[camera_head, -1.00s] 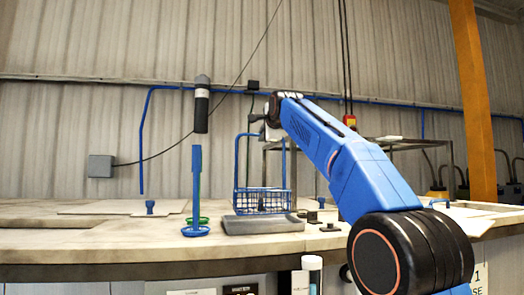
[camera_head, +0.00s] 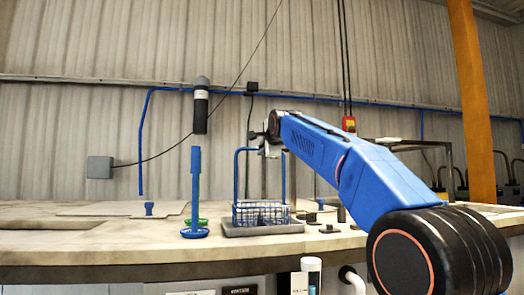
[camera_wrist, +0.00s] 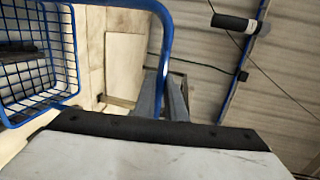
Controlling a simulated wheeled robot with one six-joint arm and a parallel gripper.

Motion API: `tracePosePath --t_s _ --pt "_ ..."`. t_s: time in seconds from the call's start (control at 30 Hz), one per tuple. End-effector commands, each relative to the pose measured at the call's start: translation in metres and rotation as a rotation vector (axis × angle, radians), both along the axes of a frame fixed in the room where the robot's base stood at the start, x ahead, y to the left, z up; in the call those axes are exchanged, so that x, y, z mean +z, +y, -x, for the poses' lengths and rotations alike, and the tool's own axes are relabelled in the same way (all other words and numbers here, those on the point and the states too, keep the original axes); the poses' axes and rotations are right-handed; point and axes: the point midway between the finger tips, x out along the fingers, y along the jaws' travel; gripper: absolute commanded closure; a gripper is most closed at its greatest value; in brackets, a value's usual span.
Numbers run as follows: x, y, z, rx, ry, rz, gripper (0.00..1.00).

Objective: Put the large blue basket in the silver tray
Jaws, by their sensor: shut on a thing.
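The large blue wire basket (camera_head: 247,214) with its tall arched handle is at the silver tray (camera_head: 262,229) on the bench. Its lower edge is down within the tray's outline, and the basket looks upright. Whether its bottom touches the tray floor is hidden by the rim. My gripper (camera_head: 270,149) is shut on the top of the handle. In the wrist view, the basket mesh (camera_wrist: 72,55) is at the left, and the handle runs down between the fingers of my gripper (camera_wrist: 166,102).
A small blue dipper (camera_head: 195,190) with a tall flat handle stands left of the tray, a green one (camera_head: 203,221) behind it. A black cylinder (camera_head: 201,108) hangs above them. A small blue knob (camera_head: 149,208) is farther left. Dark small pieces (camera_head: 329,229) lie right of the tray.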

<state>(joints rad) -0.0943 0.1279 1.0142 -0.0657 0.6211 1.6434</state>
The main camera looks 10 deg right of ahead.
Motion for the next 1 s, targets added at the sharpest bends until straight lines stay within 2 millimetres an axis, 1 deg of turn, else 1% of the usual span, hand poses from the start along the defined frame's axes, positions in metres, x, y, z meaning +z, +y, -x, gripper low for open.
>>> tracePosePath --t_s 0.07,0.1,0.13,0.17,0.5,0.57,0.67,0.77,1.0 --pt "0.000 0.000 0.001 0.000 -0.002 0.000 1.00" --pt "-0.002 0.000 0.000 0.000 0.001 0.000 0.82" --pt "-0.002 0.000 0.000 0.000 0.001 0.000 0.75" --pt "-0.002 0.000 0.000 0.000 0.001 0.000 0.71" --pt "0.000 0.000 0.000 0.000 0.000 0.000 0.71" --pt "0.002 0.000 0.004 0.000 -0.001 0.000 0.71" --pt "0.004 -0.001 0.014 0.000 -0.001 0.000 0.71" --pt "0.007 -0.002 0.029 0.000 -0.001 0.000 0.71" --pt "0.015 -0.004 0.072 0.001 -0.001 0.000 0.71"
